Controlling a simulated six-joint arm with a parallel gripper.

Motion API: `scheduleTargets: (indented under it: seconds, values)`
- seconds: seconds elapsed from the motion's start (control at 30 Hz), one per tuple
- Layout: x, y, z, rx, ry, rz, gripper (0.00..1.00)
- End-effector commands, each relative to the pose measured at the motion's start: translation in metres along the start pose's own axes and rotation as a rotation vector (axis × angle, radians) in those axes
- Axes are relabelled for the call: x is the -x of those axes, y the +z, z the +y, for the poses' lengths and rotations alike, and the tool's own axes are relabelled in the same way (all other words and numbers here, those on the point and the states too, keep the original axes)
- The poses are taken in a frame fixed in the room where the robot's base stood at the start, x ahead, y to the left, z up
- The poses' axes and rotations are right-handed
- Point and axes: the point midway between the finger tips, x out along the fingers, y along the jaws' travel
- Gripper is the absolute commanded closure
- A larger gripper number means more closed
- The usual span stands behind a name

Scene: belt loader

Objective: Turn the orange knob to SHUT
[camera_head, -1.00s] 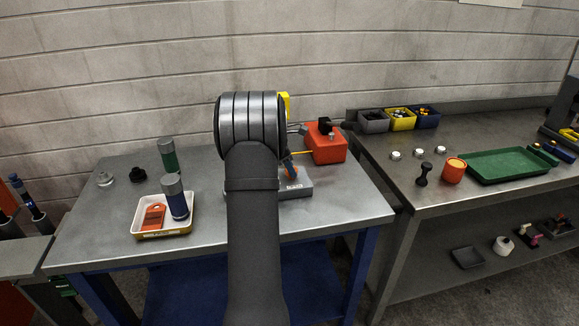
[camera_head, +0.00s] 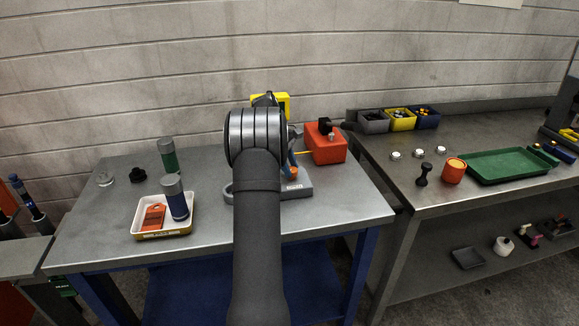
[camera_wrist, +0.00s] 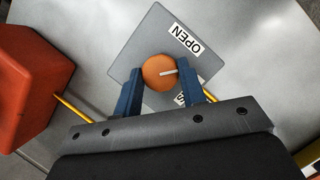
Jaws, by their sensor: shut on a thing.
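The orange knob (camera_wrist: 158,73) sits on a grey plate (camera_wrist: 135,50) in the wrist view. Its white pointer line points right, toward one finger, between the OPEN label (camera_wrist: 187,40) and a second label (camera_wrist: 180,99) that is mostly hidden by that finger. My gripper (camera_wrist: 161,71) is shut on the knob, with one blue finger on each side. In the head view the plate's base (camera_head: 298,188) shows beside my arm.
An orange-red box (camera_head: 326,151) with a yellow cable stands right of the plate. A yellow object (camera_head: 284,100) is behind my arm. A tray (camera_head: 148,235) with an orange tag and a blue cylinder lies to the left. The table front right is clear.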

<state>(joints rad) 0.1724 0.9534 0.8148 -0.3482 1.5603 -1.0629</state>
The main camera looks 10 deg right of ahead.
Motion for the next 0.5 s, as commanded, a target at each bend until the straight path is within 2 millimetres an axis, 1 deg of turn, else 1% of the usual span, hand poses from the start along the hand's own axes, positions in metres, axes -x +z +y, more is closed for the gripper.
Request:
scheduleTargets:
  seconds: [0.5]
  values:
    - [-0.0001, 0.0015, 0.0037, -0.454, -0.188, 0.0, 0.86]
